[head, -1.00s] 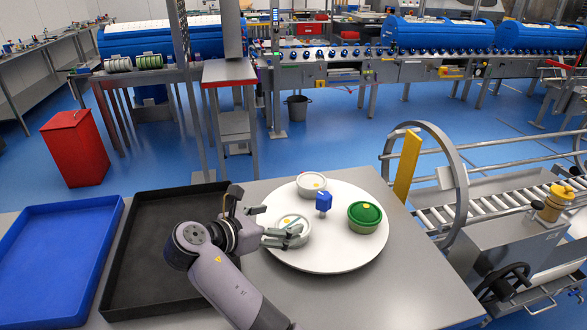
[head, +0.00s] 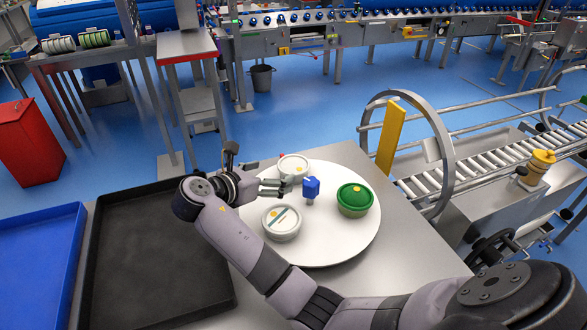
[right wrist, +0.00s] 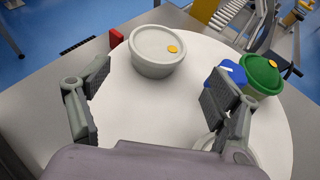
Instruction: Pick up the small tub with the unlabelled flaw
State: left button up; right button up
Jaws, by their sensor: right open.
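A white tub (head: 293,167) with a plain lid and a yellow dot stands at the back of the white round turntable (head: 335,251); it also shows in the right wrist view (right wrist: 155,62). A second white tub (head: 281,222) with a dark stripe across its lid stands at the front left. A green tub (head: 355,200) with a yellow dot stands at the right. My right gripper (head: 274,187) is open and empty, just in front of the plain-lidded tub. In the right wrist view that tub lies beyond the fingertips, apart from them. My left gripper is not in view.
A blue knob-like piece (head: 311,188) stands up mid-turntable, close to my right gripper. A black tray (head: 160,250) and a blue tray (head: 35,265) lie at the left. A metal hoop and yellow post (head: 390,140) rise beyond the table's right edge.

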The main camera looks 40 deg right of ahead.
aim_at(291, 167)
jog(key=x, duration=0.8)
jog(key=shift+w+p, duration=0.15)
jog(key=shift+p, duration=0.25)
jog(key=shift+a, duration=0.1)
jog(key=shift+c, duration=0.6)
jog(key=c, duration=1)
